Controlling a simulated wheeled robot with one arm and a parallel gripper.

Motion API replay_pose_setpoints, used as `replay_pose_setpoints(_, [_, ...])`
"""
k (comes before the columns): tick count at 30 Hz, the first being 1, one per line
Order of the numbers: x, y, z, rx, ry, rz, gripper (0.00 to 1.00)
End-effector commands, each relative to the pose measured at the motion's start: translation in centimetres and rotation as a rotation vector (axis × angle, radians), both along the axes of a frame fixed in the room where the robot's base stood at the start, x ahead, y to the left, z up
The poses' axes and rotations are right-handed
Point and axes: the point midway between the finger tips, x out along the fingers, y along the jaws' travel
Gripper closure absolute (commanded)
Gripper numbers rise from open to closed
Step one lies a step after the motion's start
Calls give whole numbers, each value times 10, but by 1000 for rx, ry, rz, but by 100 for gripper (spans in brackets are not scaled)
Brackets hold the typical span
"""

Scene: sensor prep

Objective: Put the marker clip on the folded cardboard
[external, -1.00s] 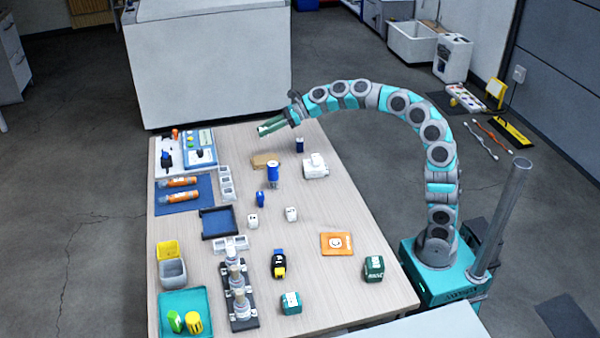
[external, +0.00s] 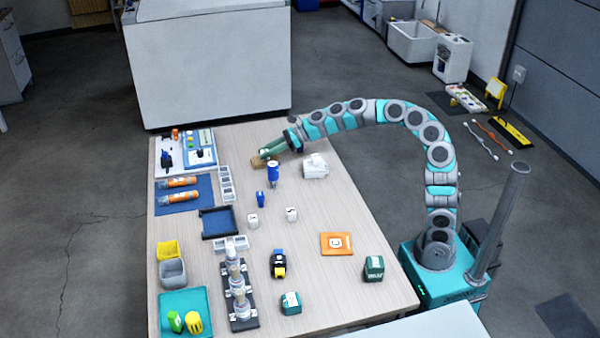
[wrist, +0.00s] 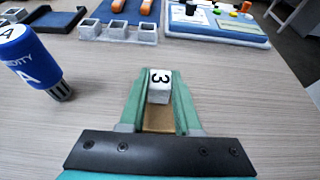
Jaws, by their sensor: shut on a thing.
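My gripper (external: 266,153) has green fingers and is low over the far part of the table. In the wrist view my gripper (wrist: 158,86) is shut on a small white marker clip (wrist: 159,92) with a black 3. The folded cardboard (external: 257,163) is a small brown piece at the fingertips, partly hidden by them. In the wrist view the cardboard (wrist: 158,119) shows brown between the fingers, on the near side of the clip. I cannot tell whether the clip touches it.
A blue upright cylinder (external: 273,174) stands close by; it is at the left in the wrist view (wrist: 36,62). A white device (external: 315,167) lies to the right. White compartments (external: 226,183) and a kit tray (external: 201,150) are to the left.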

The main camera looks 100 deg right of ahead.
Motion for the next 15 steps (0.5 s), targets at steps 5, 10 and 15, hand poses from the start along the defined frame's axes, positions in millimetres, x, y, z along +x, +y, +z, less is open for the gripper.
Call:
replay_pose_setpoints(5, [0, 0, -2, 1, 0, 0, 63])
replay_pose_setpoints(10, [0, 0, -2, 1, 0, 0, 44])
replay_pose_setpoints(15, [0, 0, -2, 1, 0, 0, 39])
